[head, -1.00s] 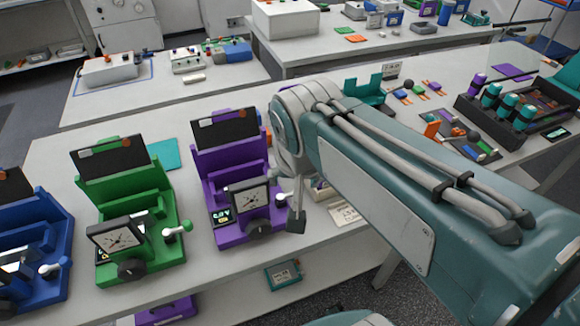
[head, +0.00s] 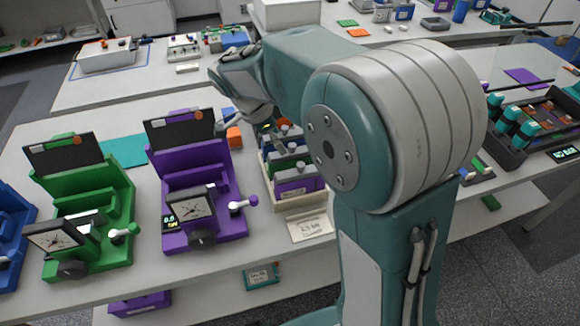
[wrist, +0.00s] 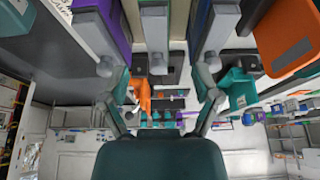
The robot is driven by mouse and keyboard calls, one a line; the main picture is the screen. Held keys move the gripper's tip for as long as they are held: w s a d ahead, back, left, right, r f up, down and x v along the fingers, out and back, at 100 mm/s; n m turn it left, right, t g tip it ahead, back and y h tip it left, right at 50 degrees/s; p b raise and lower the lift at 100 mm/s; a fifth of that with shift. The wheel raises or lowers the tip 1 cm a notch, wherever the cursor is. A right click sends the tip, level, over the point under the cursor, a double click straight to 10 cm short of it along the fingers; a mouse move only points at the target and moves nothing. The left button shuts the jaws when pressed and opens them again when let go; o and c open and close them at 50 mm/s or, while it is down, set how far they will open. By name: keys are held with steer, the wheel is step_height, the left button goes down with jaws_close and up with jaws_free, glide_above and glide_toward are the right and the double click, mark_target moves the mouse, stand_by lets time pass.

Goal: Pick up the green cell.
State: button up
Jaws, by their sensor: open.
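The green cell (head: 288,158) stands in a pale tray (head: 266,178), between a purple cell (head: 298,183) at the front and a blue cell (head: 292,142) behind. Only its upper part shows in the head view, as its neighbours and my arm cover the rest. My gripper (head: 246,116) hangs above and left of the tray's back end, over the bench. In the wrist view my gripper (wrist: 161,98) has its two fingers wide apart with nothing between them.
A purple cycler (head: 200,180) stands close left of the tray, with a green cycler (head: 85,215) further left. An orange block (head: 234,138) sits behind the tray. A label card (head: 310,226) lies at the tray's front. A black rack (head: 520,125) is at the right.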

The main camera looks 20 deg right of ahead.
mark_target(292, 157)
steer(key=x, duration=0.3)
steer(key=shift+d+r, duration=0.15)
steer(key=shift+d, duration=0.15)
steer(key=x, duration=0.3)
steer(key=shift+s+f, duration=0.15)
steer(key=shift+f, duration=0.25)
steer(key=shift+d+f, duration=0.1)
steer(key=shift+f, duration=0.4)
steer(key=shift+d, duration=0.1)
jaws_close()
